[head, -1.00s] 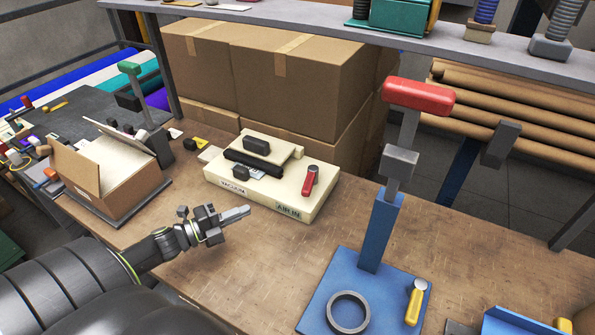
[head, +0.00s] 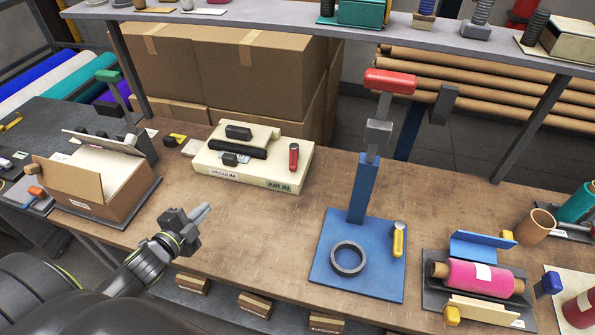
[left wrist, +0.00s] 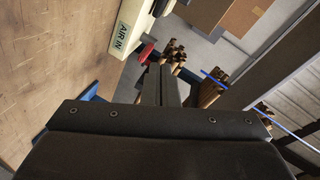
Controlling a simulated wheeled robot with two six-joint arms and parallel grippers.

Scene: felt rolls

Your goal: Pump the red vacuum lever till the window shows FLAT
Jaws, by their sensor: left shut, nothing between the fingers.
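The cream vacuum box (head: 211,171) sits on the bench with a VACUUM label and an AIR IN label on its front. The red vacuum lever (head: 293,157) stands up at its right end. I cannot make out any window text. My left gripper (head: 203,211) is shut and empty above the bench, in front of the box and apart from it. In the left wrist view, the closed fingers (left wrist: 161,85) point toward a corner of the box (left wrist: 108,24) with the AIR IN label; a red piece beside it is too unclear to name. My right gripper is out of view.
A blue press (head: 362,190) with a red handle (head: 390,81) stands right of the box. An open carton (head: 72,190) is at the left. A pink roll (head: 473,277) lies in a cradle at the right. The bench between gripper and press is clear.

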